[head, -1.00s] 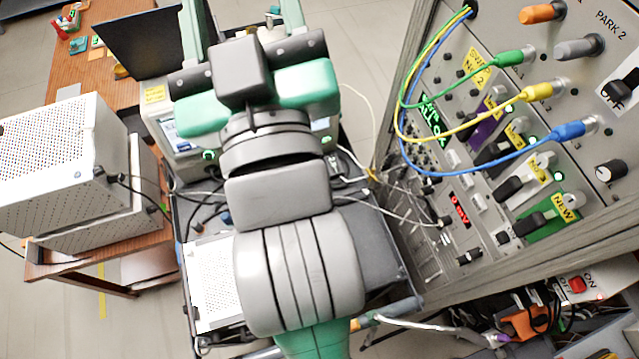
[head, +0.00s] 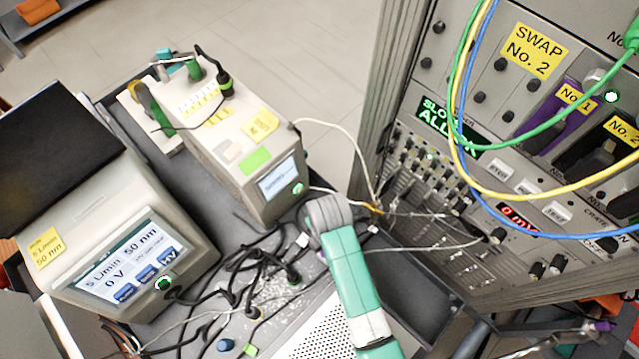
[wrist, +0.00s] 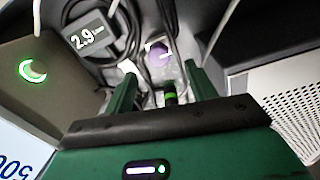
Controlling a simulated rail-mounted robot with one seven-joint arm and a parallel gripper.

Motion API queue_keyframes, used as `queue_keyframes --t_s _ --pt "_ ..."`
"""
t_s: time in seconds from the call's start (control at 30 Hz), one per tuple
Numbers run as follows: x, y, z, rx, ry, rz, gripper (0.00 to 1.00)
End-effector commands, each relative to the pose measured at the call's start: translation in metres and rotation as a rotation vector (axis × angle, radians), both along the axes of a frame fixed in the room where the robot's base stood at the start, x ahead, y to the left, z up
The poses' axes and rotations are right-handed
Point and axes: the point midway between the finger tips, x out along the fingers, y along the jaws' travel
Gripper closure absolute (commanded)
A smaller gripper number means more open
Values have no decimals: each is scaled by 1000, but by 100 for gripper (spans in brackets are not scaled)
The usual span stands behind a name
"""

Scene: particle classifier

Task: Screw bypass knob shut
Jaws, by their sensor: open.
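My gripper (wrist: 161,76) is open in the wrist view, its two green fingers apart and pointing down toward the cart deck. A purple knob-like part (wrist: 157,52) lies just beyond the gap between the fingertips. A small black part with a bright green band (wrist: 170,94) shows between the fingers, nearer the palm. Nothing looks gripped. I cannot tell for certain which of these parts is the bypass knob, or how far it is screwed in. In the head view my gripper is not visible; part of my arm shows at the lower middle.
A small display reading 2.9 (wrist: 90,36) sits among black cables. A grey instrument with a screen (head: 125,265) and another instrument (head: 240,150) stand on the cart. A white perforated box (head: 320,335) is close by. The rack (head: 520,180) with hanging cables stands at right.

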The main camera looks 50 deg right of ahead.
Motion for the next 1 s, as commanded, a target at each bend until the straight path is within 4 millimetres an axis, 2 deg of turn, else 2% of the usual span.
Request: queue_keyframes --t_s 0.1,0.3,0.43,0.67,0.9,1.0 --pt "0 0 -26 0 1 0 44" --pt "1 0 -56 -2 -3 -1 44" --pt "1 0 -63 -2 -3 -1 44" --pt "1 0 -63 -2 -5 -1 44" --pt "1 0 -63 -2 -5 -1 89" --pt "1 0 -63 -2 -4 -2 89"
